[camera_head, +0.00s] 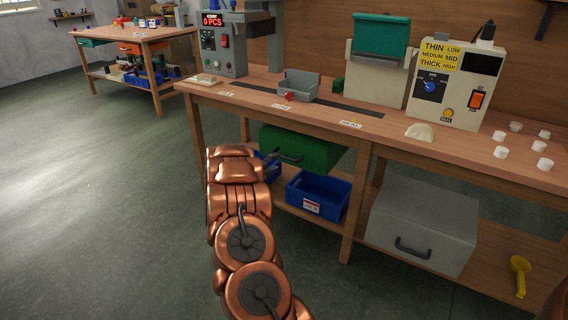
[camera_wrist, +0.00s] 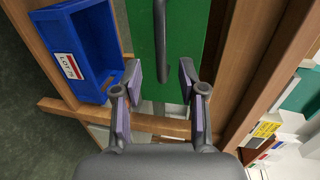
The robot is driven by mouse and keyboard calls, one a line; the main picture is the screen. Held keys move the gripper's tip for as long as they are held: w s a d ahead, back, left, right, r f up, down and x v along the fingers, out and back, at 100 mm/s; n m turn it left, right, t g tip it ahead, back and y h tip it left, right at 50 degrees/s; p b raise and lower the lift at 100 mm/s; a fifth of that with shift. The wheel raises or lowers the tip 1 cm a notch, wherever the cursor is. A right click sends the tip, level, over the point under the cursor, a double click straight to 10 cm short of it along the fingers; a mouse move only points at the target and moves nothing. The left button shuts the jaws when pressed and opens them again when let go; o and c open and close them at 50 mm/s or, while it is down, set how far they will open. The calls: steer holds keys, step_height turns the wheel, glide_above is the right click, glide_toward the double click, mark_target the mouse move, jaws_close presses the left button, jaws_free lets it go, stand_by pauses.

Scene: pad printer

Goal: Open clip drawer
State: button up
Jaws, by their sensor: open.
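A green drawer (camera_head: 303,150) with a dark bar handle (camera_head: 286,156) hangs under the bench top; its front looks closed or nearly so, but I cannot tell exactly. In the wrist view the green drawer front (camera_wrist: 198,25) fills the top middle, with its handle (camera_wrist: 160,40) running upright in the picture. My gripper (camera_wrist: 161,78) is open and empty. Its fingers stand on either side of the handle's lower end in the picture; I cannot tell the remaining depth. I read no clip label on the drawer.
A blue bin (camera_head: 319,194) with a label sits on the lower shelf and also shows in the wrist view (camera_wrist: 82,48). A grey drawer box (camera_head: 423,222) stands right of a wooden leg (camera_head: 356,205). A yellow scoop (camera_head: 519,270) lies farther right. The floor at left is clear.

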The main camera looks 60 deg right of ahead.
mark_target(283, 157)
steer(key=shift+b+x, duration=0.6)
steer(key=shift+x, duration=3.25)
steer(key=shift+s, duration=0.1)
jaws_close()
